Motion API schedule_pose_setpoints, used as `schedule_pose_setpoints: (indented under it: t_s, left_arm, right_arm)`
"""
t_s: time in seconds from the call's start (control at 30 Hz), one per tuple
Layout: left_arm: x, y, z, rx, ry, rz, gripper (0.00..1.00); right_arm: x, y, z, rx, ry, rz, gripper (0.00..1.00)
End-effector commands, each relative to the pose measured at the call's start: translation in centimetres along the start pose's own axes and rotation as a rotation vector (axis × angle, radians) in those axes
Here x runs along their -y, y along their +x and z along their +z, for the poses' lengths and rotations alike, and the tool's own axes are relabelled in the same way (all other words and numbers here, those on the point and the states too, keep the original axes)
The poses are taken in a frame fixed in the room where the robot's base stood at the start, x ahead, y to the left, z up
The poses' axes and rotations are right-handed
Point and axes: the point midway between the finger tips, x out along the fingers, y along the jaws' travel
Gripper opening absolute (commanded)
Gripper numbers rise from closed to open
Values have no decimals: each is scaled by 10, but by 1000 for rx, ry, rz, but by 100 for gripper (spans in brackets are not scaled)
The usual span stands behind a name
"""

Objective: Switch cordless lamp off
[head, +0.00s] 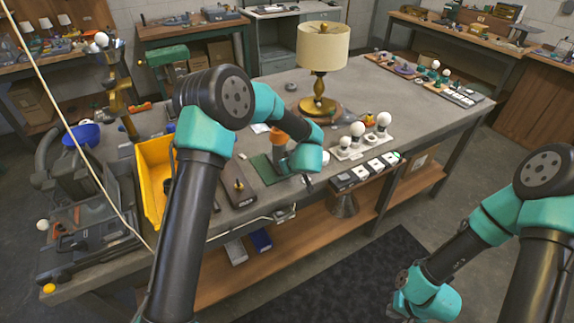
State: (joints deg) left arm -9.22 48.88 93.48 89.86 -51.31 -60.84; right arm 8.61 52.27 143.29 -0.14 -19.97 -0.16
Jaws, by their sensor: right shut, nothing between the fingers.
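A table lamp with a cream drum shade (323,46) and a brass-coloured base (318,106) stands upright toward the back of the grey workbench (425,120). I see no cord on it and cannot tell whether it is lit. My left arm reaches over the front of the bench, its wrist above a green mat (262,168), short of the lamp. The left fingers are hidden by the wrist. My right gripper (399,303) is shut and empty, low in front of the bench above the dark floor mat, well away from the lamp.
Bulbs on a white holder (347,153) stand near the bench's front edge, between my left wrist and the right side. A yellow bin (152,180) is at left. More small parts lie along the right edge (462,97). Bench space right of the lamp is clear.

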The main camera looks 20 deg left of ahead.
Motion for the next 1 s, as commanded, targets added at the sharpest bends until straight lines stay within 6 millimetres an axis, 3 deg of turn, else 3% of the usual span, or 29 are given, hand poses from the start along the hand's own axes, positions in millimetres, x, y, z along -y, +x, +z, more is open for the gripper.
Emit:
schedule_pose_setpoints:
  t_s: [0.4, 0.8, 1.0]
  left_arm:
    - [2, 16, 16, 8, 3, -2, 0]
    - [3, 17, 18, 10, 5, -3, 0]
    - [4, 7, 17, 10, 3, -4, 0]
  right_arm:
    - [0, 0, 0, 0, 0, 0, 0]
    - [0, 0, 0, 0, 0, 0, 0]
    - [0, 0, 0, 0, 0, 0, 0]
